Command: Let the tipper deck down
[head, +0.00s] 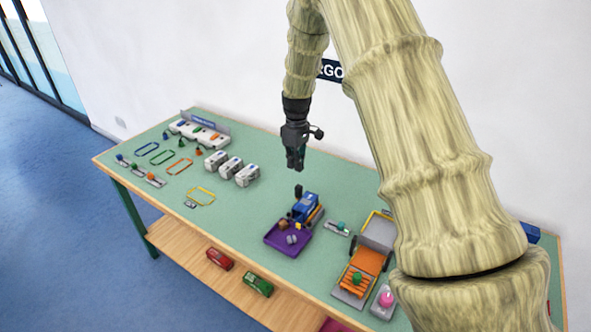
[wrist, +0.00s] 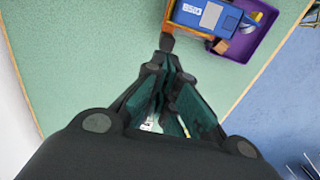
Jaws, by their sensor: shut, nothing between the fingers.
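A blue model truck (head: 304,208) with orange parts stands near the middle of the table, at the back edge of a purple tray (head: 272,241). I take its blue body for the tipper deck; whether it is raised is hard to tell. A black knob or lever end (head: 298,190) stands up beside it and also shows in the wrist view (wrist: 167,43). My gripper (head: 295,168) is shut and empty, pointing down above and behind the knob. In the wrist view its fingertips (wrist: 168,67) lie close to the knob in the picture, apparently apart from it.
The purple tray holds small brown and grey pieces. White blocks (head: 231,167) stand to the left. A small green-knobbed slider (head: 340,228) lies between the tray and the orange vehicle.

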